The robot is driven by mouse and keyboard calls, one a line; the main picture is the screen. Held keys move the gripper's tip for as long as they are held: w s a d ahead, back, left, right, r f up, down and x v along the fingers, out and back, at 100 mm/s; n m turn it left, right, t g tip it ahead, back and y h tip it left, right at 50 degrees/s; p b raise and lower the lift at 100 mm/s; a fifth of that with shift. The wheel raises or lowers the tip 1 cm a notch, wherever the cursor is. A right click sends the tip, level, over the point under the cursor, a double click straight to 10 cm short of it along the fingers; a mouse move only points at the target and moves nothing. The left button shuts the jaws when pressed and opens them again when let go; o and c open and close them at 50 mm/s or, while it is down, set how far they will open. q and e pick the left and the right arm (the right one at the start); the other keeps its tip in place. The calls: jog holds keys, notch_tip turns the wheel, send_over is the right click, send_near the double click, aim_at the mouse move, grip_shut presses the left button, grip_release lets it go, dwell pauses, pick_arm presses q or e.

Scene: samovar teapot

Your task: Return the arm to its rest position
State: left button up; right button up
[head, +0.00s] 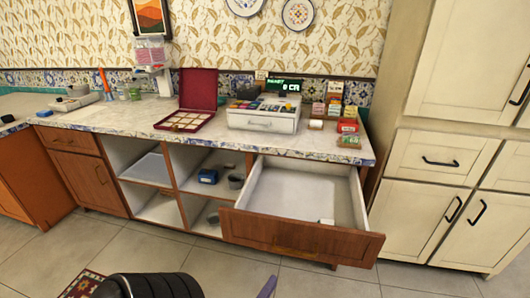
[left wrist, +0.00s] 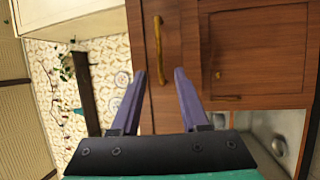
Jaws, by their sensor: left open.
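My left gripper (left wrist: 159,76) is open, with two purple fingers apart and nothing between them in the left wrist view. In the head view only a purple finger of the left gripper (head: 267,288) shows at the bottom edge, in front of the open drawer. My right gripper is in neither view. The wooden drawer (head: 300,236) is pulled out from the counter, with a small pale item (head: 325,221) inside. In the left wrist view, wooden fronts with a brass handle (left wrist: 158,45) lie beyond the fingertips; contact cannot be seen.
The counter (head: 120,115) bears a cash register (head: 263,122), an open red box (head: 197,90) and small boxes at the right. Open shelves (head: 150,166) are left of the drawer. Cream cabinets (head: 440,164) stand at right. Floor before the drawer looks clear.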

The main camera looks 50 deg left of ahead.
pick_arm(q)
jog(key=shift+v, duration=1.1)
